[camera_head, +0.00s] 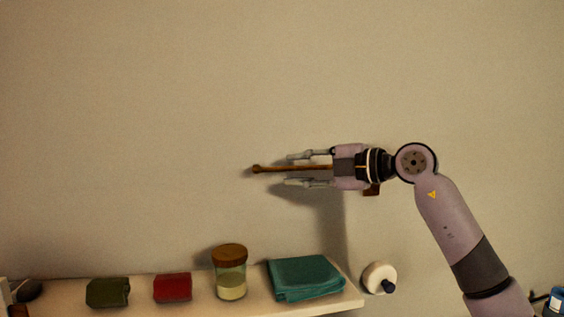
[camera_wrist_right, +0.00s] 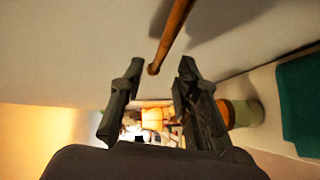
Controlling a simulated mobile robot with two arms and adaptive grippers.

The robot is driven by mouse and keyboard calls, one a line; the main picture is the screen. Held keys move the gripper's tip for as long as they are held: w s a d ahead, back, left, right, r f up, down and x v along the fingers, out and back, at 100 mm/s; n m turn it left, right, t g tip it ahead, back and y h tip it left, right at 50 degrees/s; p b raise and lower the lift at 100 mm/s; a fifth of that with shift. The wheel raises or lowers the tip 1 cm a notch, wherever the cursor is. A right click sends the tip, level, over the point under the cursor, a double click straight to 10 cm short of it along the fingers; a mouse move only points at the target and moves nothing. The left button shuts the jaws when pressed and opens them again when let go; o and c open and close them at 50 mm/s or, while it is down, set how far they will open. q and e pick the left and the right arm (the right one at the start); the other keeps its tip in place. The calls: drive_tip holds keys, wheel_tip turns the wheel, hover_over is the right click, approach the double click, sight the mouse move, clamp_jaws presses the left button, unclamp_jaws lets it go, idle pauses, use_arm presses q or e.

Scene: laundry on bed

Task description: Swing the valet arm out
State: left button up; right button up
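The valet arm (camera_head: 285,168) is a thin brown wooden rod with a knobbed tip, lying along the wall and pointing left in the head view. Its other end is hidden behind my right gripper; a small brown block shows below the wrist. My right gripper (camera_head: 289,170) is open, one finger above the rod and one below, with gaps on both sides. In the right wrist view the rod (camera_wrist_right: 172,37) comes down from the top, its tip between the open fingertips (camera_wrist_right: 161,66). I cannot tell how deep the rod sits between the fingers. My left gripper is not in view.
A pale shelf (camera_head: 335,302) below holds a green item (camera_head: 108,292), a red item (camera_head: 173,288), a lidded jar (camera_head: 231,280) and a folded teal cloth (camera_head: 304,277). A round white knob (camera_head: 378,276) is beside its right end. The wall above is clear.

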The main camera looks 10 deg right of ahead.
sight(280, 170)
drive_tip(key=p+x, duration=0.1)
drive_tip(key=x, duration=0.2)
drive_tip(key=shift+w+a, duration=0.15)
drive_tip(key=shift+a, duration=0.2)
drive_tip(key=shift+w+a+f, duration=0.1)
drive_tip(key=shift+w+a, duration=0.1)
drive_tip(key=shift+w, duration=0.1)
clamp_jaws()
idle(0.4)
